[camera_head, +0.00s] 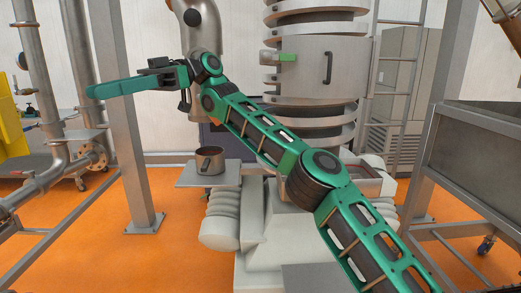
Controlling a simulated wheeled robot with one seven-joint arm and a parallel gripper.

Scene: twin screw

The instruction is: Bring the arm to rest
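My green arm crosses the view from the lower right to the upper left. Its elbow joint is near the middle, above the floor. My gripper (95,91) is at the upper left, with its long teal fingers pointing left in front of a grey steel post. The fingers overlap from this side, so I cannot tell whether they are open or shut. I see nothing hanging from the fingers, and they appear clear of the objects around them.
A metal pot (210,160) stands on a small grey shelf (190,178) below my forearm. A tall machine (318,70) with a green-latched door stands behind. Steel posts (125,130) and pipes (40,80) are at left, a grey hopper (470,150) at right. Orange floor (165,255) is open at lower left.

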